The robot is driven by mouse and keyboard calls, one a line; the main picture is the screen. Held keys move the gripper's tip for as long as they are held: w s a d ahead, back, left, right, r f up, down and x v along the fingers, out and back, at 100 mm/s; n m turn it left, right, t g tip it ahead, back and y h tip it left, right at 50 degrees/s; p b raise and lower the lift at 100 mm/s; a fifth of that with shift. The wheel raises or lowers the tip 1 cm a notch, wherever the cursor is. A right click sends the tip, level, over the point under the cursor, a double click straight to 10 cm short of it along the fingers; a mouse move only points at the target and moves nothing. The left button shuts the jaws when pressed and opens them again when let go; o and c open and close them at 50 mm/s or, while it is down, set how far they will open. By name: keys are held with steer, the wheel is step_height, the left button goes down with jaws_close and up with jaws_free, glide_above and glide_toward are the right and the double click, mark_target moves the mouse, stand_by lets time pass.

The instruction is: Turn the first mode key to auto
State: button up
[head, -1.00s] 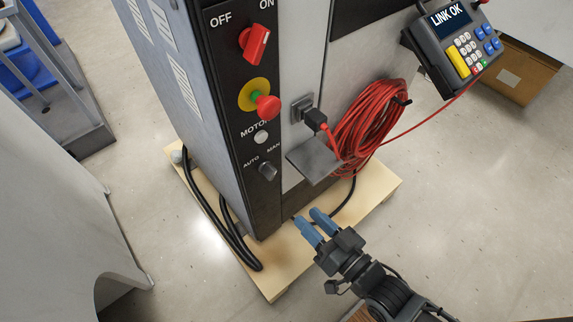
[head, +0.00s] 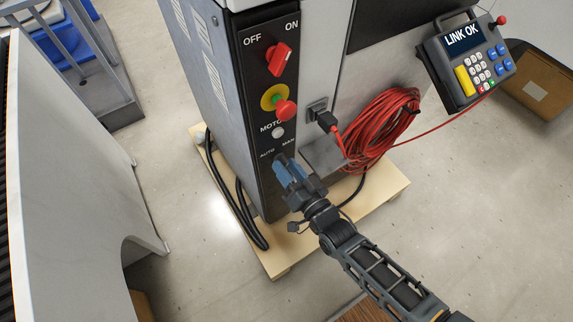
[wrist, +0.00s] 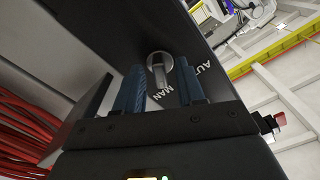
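The mode key (wrist: 159,66) is a grey round switch with a raised grip on the black panel (head: 243,105). In the wrist view its grip points down toward the MAN label (wrist: 173,92), and the AUTO label (wrist: 207,69) is to the right. My gripper (head: 283,165) is at the panel under the AUTO label (head: 267,154) and MAN label (head: 288,142). Its blue fingers are open, one on each side of the key in the wrist view (wrist: 160,78), with gaps visible. In the head view the fingers largely hide the key. I cannot tell how deep it sits between them.
Above the key are a white motor button (head: 278,132), a red emergency knob (head: 286,110) and a red OFF/ON switch (head: 279,59). A grey shelf (head: 324,155) and a red cable coil (head: 382,130) are close on the right. A pendant (head: 468,62) reads LINK OK.

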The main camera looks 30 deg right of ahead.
steer(key=shift+w, duration=0.35)
steer(key=shift+c, duration=0.5)
jaws_close()
steer(key=shift+n, duration=0.3)
steer(key=n+b, duration=0.4)
steer(key=n, duration=0.7)
steer(key=shift+b, duration=0.4)
steer(key=shift+n, duration=0.3)
